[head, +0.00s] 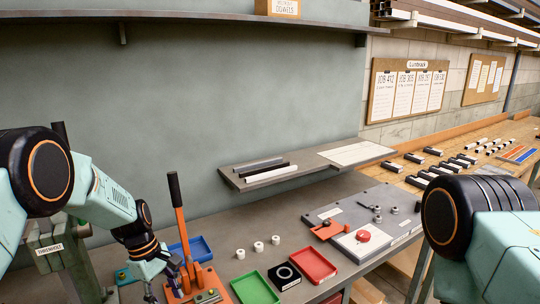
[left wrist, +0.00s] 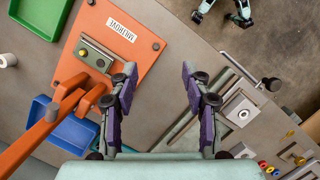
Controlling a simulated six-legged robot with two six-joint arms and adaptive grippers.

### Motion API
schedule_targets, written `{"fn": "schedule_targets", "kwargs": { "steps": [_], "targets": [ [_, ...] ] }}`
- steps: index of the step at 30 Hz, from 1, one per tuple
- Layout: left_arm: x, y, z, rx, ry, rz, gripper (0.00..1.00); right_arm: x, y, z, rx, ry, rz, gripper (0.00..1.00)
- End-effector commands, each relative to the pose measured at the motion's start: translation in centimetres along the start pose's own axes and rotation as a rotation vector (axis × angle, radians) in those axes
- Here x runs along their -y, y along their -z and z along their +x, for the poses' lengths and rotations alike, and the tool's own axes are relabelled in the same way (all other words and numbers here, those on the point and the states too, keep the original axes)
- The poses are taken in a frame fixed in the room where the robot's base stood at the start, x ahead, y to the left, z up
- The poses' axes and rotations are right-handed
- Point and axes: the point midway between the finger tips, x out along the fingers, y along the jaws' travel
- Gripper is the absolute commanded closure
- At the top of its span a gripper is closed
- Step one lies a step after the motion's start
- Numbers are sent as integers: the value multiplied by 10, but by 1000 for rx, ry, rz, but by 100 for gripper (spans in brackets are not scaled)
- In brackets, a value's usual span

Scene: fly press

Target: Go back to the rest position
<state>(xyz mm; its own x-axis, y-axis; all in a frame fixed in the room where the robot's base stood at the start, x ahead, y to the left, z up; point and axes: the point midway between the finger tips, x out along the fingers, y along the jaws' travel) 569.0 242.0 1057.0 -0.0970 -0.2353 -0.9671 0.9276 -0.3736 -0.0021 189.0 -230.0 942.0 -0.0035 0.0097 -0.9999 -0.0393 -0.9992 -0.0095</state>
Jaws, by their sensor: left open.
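My left gripper (left wrist: 159,85) is open and empty in the left wrist view, its two purple-sided fingers spread apart. Below it lie the grey bench and the edge of the orange press base (left wrist: 137,60). In the head view my left arm reaches down at the lower left, with its gripper partly cut off by the bottom edge. The orange press lever (head: 180,225) with a black grip stands upright just right of that wrist. It also shows in the left wrist view (left wrist: 40,128), left of the fingers. My right arm's shoulder shows at right; its gripper is out of view.
A blue tray (head: 198,249), green tray (head: 252,290) and red tray (head: 312,265) lie on the bench, with several white rings near them. A grey fixture plate (head: 340,208) lies right. A low shelf (head: 240,181) holds dark bars. A green stand (head: 60,245) is at left.

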Motion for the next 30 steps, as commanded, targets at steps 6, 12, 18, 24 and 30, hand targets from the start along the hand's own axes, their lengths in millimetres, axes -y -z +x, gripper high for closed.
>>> {"fn": "schedule_targets", "kwargs": {
  "steps": [6, 12, 18, 24, 30],
  "targets": [
    [81, -10, 94, -95, 56, 237, 52, 0, 0, 0, 1, 0, 0, 60],
    [164, -32, 148, -162, 104, 496, 52, 0, 0, 0, 1, 0, 0, 60],
    [248, -66, 169, -199, 139, 765, 52, 0, 0, 0, 1, 0, 0, 60],
    [306, -96, 165, -213, 150, 972, 52, 0, 0, 0, 1, 0, 0, 60],
    [347, -123, 151, -215, 149, 1132, 52, 0, 0, 0, 1, 0, 0, 60]
  ]
}}
